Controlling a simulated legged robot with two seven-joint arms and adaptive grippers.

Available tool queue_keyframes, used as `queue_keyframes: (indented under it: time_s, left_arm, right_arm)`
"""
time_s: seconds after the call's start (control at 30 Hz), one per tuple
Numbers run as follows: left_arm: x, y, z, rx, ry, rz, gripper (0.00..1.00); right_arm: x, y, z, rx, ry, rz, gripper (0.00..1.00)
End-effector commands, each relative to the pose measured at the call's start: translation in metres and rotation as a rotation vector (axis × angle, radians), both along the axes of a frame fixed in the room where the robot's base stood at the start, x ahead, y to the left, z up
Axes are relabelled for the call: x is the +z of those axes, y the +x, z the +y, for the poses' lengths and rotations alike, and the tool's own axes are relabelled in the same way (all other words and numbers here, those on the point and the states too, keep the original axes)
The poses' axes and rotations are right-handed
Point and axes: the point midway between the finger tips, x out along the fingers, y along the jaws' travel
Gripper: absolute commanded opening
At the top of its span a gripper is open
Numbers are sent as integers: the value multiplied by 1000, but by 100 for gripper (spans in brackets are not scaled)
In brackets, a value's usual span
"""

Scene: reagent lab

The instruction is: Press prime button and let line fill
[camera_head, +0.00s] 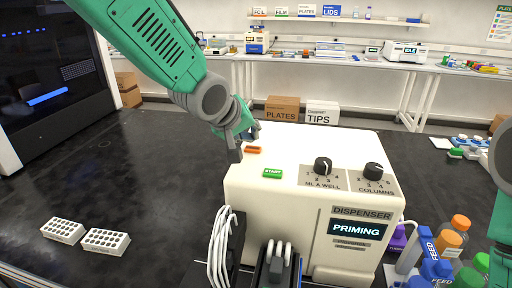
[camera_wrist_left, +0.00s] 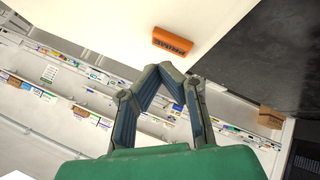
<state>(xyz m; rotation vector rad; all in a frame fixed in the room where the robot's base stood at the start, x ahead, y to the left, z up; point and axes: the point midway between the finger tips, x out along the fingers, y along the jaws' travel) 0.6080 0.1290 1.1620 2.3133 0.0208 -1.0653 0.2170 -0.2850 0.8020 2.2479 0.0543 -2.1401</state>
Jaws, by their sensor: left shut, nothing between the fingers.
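The white dispenser (camera_head: 300,190) stands on the dark bench, with a lit screen (camera_head: 357,230) reading PRIMING. Its orange prime button (camera_head: 253,150) is on the top at the back left, behind the green START button (camera_head: 272,173). My left gripper (camera_head: 237,153) is just left of the prime button. The left wrist view shows its fingertips (camera_wrist_left: 162,68) together with nothing between them, and the orange button (camera_wrist_left: 173,40) just beyond them, apart in the picture. Part of my right arm shows at the right edge; its gripper is out of sight.
Two dark knobs (camera_head: 323,166) (camera_head: 373,171) are on the dispenser's top. White tubing (camera_head: 221,245) hangs at its left front. Bottles with orange caps (camera_head: 460,223) and FEED holders (camera_head: 437,268) crowd the right. Two white racks (camera_head: 106,242) (camera_head: 63,230) lie left; the bench between is clear.

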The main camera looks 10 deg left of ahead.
Motion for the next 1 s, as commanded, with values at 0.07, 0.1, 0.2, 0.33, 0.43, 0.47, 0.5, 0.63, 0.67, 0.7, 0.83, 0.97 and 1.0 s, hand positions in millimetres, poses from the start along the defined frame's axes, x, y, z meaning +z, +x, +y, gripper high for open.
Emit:
queue_keyframes:
  time_s: [0.07, 0.1, 0.2, 0.33, 0.43, 0.47, 0.5, 0.63, 0.67, 0.7, 0.83, 0.97, 1.0]
  left_arm:
    - [8, 0, 1, 1, -2, -1, 0]
    - [12, 0, 2, 1, -2, -1, 0]
    - [23, 0, 2, 2, -3, -1, 0]
    - [36, 0, 2, 1, -2, -1, 0]
    - [46, 0, 0, 1, 0, -1, 0]
    - [48, 0, 0, 1, 0, -1, 0]
    - [50, 0, 0, 1, 0, -1, 0]
    - [49, 0, 0, 0, 0, 0, 0]
    - [49, 0, -1, 0, 0, 0, 0]
    - [49, 0, -1, 0, 0, 0, 0]
    - [48, 0, 0, 0, 0, 0, 0]
    - [49, 0, 0, 0, 0, 0, 0]
    - [49, 0, 0, 0, 0, 0, 0]
  right_arm:
    - [7, 0, 0, 0, 0, 0, 40]
    - [10, 0, 0, 0, 0, 0, 40]
    - [20, 0, 0, 0, 0, 0, 40]
    - [32, 0, 0, 0, 0, -1, 40]
    - [40, 0, 0, 0, 0, 0, 40]
    - [42, 0, 0, 0, 0, 0, 40]
    - [43, 0, 0, 0, 0, -1, 40]
    - [43, 0, 0, 0, 0, 0, 40]
    - [43, 0, 0, 0, 0, 0, 40]
    - [42, 0, 0, 0, 0, 0, 40]
    - [42, 0, 0, 0, 0, 0, 40]
    - [42, 0, 0, 0, 0, 0, 40]
    - [42, 0, 0, 0, 0, 0, 40]
